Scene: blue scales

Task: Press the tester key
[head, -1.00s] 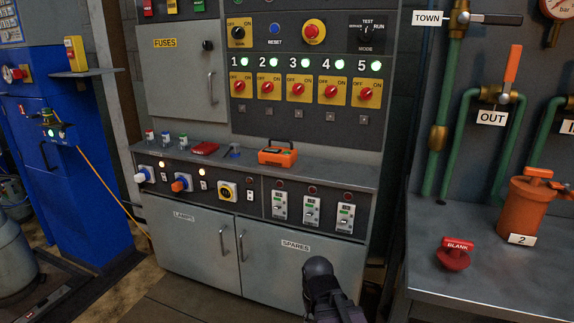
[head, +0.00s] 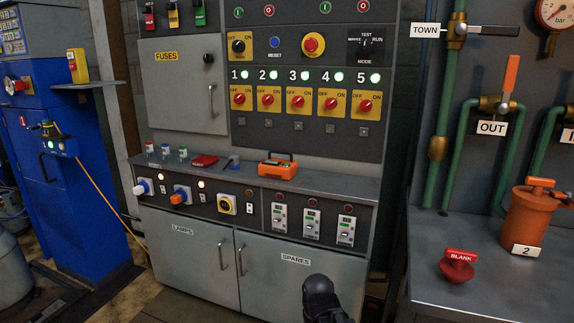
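An orange device with a dark handle (head: 277,169), which may be the tester, sits on the grey ledge of the control cabinet, right of the middle. Its key is too small to make out. A dark rounded part of my arm shows at the bottom edge, below and right of the device and apart from it in the picture. No gripper fingers are visible, so I cannot see their opening or anything in them.
The ledge (head: 330,184) also bears a red object (head: 204,161) left of the device. Switches and sockets line the panel below. A workbench (head: 500,287) with a red BLANK piece (head: 458,266) and an orange canister (head: 533,221) stands at right. A blue cabinet (head: 85,190) is at left.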

